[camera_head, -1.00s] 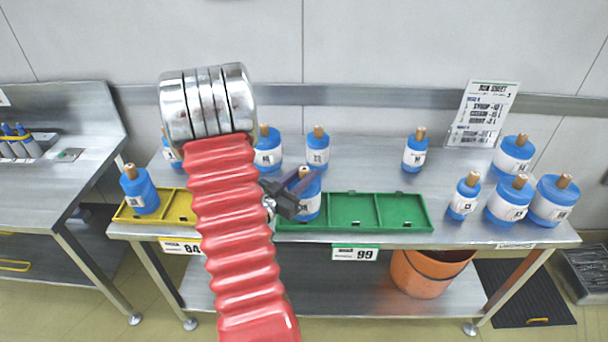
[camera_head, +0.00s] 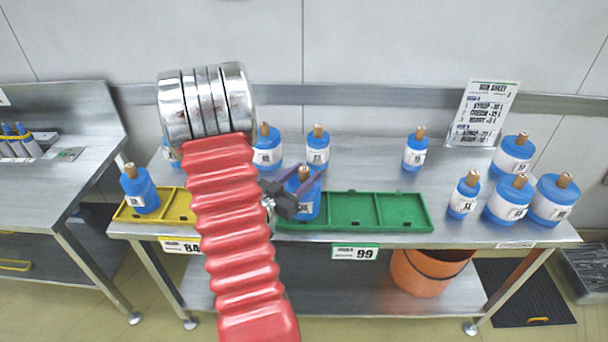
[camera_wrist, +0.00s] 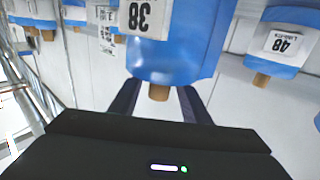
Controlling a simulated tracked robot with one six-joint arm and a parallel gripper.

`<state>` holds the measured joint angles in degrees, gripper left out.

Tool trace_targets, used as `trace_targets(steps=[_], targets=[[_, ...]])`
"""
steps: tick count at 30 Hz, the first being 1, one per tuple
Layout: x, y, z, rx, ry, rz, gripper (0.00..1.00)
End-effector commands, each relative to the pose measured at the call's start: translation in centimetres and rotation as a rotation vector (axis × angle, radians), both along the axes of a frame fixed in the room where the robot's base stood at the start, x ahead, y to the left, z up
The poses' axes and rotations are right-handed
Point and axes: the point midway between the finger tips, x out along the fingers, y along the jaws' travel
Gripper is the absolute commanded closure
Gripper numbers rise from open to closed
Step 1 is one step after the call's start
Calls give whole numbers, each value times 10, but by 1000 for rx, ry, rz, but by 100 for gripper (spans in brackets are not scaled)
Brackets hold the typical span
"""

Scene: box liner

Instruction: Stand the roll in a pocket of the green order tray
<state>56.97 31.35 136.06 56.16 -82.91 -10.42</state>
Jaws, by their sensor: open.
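The green order tray (camera_head: 352,225) lies at the front of the table, with pockets in a row. A blue roll (camera_head: 310,200) with a white label and brown core stands upright at the tray's left pocket; its base is partly hidden by my gripper. My gripper (camera_head: 292,192) is open at this roll, with its dark fingers near the roll's upper part. In the wrist view the roll (camera_wrist: 175,55), labelled 38, appears upside down, its brown core between the two fingers (camera_wrist: 158,100). I cannot tell whether the fingers touch it.
A yellow tray (camera_head: 180,213) holding a blue roll (camera_head: 138,190) is at the left, partly behind my arm. Several other blue rolls stand at the back and right of the table. A sign (camera_head: 482,115) leans at the back right. The tray's middle and right pockets are empty.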

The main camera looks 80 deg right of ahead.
Motion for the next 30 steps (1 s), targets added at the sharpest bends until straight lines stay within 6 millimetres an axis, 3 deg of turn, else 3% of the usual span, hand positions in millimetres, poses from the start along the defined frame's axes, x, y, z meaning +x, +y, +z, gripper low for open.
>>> trace_targets(steps=[21,30], targets=[[35,82,0,0,1,4,57],[44,105,0,0,0,1,57]])
